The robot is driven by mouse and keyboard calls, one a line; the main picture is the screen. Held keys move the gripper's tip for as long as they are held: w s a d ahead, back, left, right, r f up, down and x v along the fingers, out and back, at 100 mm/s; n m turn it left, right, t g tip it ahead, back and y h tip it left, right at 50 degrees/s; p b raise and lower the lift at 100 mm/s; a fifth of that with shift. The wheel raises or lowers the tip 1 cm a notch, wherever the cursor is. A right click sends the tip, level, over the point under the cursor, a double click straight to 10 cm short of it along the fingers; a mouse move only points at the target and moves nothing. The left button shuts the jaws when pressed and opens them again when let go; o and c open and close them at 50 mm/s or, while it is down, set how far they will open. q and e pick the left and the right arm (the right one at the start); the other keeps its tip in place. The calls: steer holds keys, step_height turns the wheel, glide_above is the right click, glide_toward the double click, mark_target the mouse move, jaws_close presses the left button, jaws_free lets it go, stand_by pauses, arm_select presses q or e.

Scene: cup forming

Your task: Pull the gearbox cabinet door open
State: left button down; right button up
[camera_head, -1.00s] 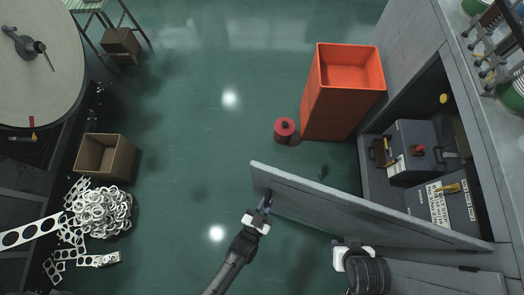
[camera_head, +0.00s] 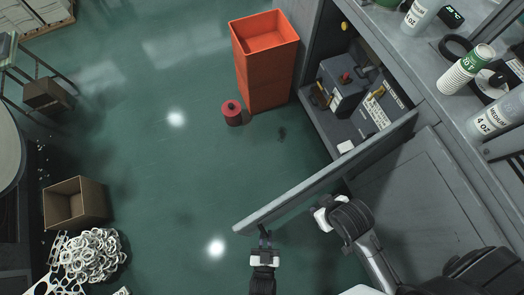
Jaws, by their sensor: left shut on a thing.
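The grey gearbox cabinet door (camera_head: 325,182) stands swung wide out from the cabinet (camera_head: 385,65), its free edge at the lower middle of the view. My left gripper (camera_head: 264,237) is at the door's outer face near that free edge. It is shut on the door handle, which its fingers mostly hide. My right gripper (camera_head: 322,212) is close to the outer face farther along, apart from the handle. Its fingers are too hidden to tell their state. Inside the open cabinet, a dark grey gearbox (camera_head: 342,88) with a red knob shows.
A cardboard box (camera_head: 75,203) and a heap of white rings (camera_head: 90,255) lie at left. The floor between is clear. Cups stand on the worktop (camera_head: 432,62).

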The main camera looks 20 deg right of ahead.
arm_select(q)
steer(key=shift+s+f, duration=0.1)
steer(key=shift+s, duration=0.15)
steer(key=shift+w, duration=0.1)
steer(key=c, duration=1.1)
jaws_free()
steer(key=shift+d, duration=0.2)
steer(key=shift+c, duration=0.2)
steer(key=shift+a, duration=0.1)
steer(key=p+v, duration=0.1)
steer(key=v, duration=1.2)
steer(key=shift+s+a, duration=0.15)
steer(key=shift+s, duration=0.2)
